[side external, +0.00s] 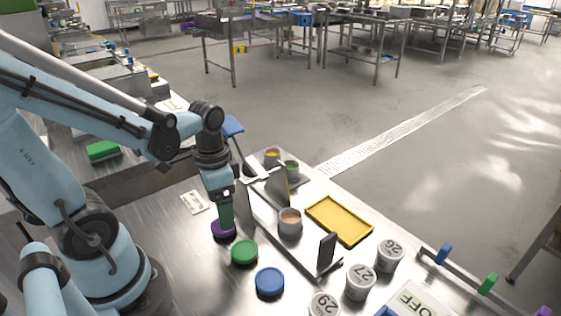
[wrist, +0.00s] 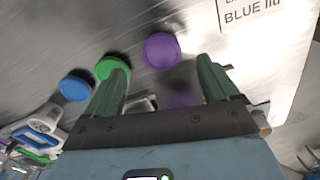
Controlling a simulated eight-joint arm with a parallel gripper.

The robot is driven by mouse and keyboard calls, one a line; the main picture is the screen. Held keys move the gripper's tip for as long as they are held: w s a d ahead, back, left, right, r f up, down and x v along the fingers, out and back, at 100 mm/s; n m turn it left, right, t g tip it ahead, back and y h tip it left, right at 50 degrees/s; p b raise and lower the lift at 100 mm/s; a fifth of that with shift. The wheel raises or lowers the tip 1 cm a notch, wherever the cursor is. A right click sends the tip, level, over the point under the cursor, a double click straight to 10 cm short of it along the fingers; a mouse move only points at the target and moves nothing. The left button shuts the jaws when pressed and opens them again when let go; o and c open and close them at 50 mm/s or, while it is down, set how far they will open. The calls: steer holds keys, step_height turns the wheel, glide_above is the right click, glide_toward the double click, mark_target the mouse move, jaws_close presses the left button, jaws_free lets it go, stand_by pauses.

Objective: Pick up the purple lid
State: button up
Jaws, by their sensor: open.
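In the wrist view the purple lid (wrist: 161,51) is a round disc, seen between and slightly beyond the tips of my open green fingers (wrist: 163,66). Nothing is held between the fingers. Whether a fingertip touches the lid cannot be told.
The green lid (side external: 244,250) and blue lid (side external: 269,281) lie close by. A cup (side external: 290,225) and upright plates stand just right of my gripper. A yellow tray (side external: 339,220) and numbered tubs (side external: 360,282) are farther right. A printed label (wrist: 250,14) lies on the table.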

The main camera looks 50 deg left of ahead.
steer(key=shift+w+f, duration=0.15)
steer(key=shift+f, duration=2.35)
steer(key=c, duration=1.1)
